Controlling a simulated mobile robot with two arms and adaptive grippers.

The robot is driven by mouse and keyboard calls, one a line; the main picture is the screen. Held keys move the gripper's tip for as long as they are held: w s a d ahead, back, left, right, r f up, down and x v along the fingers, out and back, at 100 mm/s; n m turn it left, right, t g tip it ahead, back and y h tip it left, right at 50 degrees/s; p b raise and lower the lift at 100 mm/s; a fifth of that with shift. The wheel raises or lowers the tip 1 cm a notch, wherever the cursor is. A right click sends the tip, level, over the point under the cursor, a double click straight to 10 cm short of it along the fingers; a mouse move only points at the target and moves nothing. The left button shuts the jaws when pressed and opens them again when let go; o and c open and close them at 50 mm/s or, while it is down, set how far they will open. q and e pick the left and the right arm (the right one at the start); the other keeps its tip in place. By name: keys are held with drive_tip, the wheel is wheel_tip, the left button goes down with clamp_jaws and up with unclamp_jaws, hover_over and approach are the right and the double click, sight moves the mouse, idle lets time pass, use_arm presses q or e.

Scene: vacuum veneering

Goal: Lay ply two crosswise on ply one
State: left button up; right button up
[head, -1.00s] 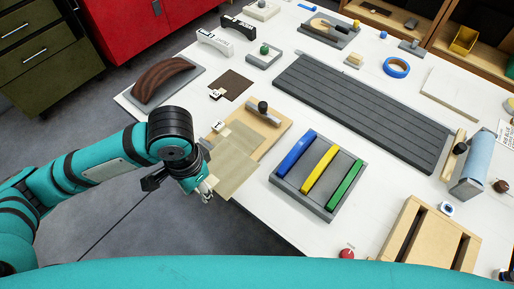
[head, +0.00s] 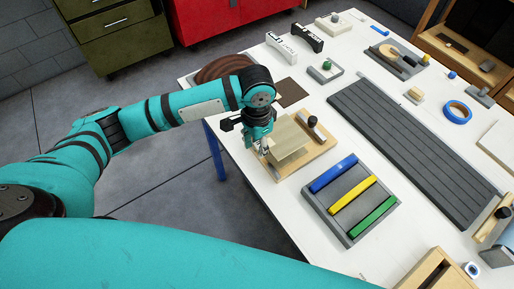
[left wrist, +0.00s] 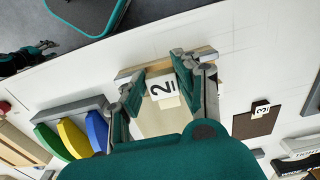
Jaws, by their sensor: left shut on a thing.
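My left gripper (head: 265,146) is shut on the near left edge of ply two (head: 286,138), a thin light tan sheet. In the left wrist view, ply two's white tag marked 2 (left wrist: 162,86) shows between the fingers (left wrist: 155,90). The sheet is over a pale wooden board (head: 312,158) with a dark-knobbed wooden bar (head: 313,123) at its far side. Ply one cannot be told apart under the sheet, and whether the sheet touches it is unclear. What looks like my right gripper (left wrist: 38,48) is small at the left wrist view's upper left.
A dark sheet (head: 292,92) tagged 3 (left wrist: 261,108) lies behind the board. A grey tray (head: 343,228) with blue, yellow and green bars stands close at the right. A brown curved form (head: 222,68) is behind my arm. A grey slatted panel (head: 410,135) lies farther right.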

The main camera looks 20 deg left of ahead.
use_arm(q)
wheel_tip(320, 180, down, 3)
drive_tip(key=shift+p, duration=0.65)
drive_tip(key=shift+f, duration=0.3)
use_arm(e)
drive_tip(key=shift+s+r, duration=0.1)
drive_tip(key=shift+r, duration=0.55)
use_arm(q)
drive_tip(key=shift+f, duration=0.15)
use_arm(e)
drive_tip(key=shift+a, duration=0.2)
use_arm(q)
drive_tip(key=shift+f, duration=0.35)
use_arm(e)
drive_tip(key=shift+a+r, duration=0.1)
drive_tip(key=shift+a, duration=0.15)
use_arm(q)
drive_tip(key=shift+f, duration=0.1)
drive_tip(key=o, duration=0.9)
drive_tip(key=shift+c, duration=0.2)
use_arm(e)
drive_tip(key=shift+d, duration=0.25)
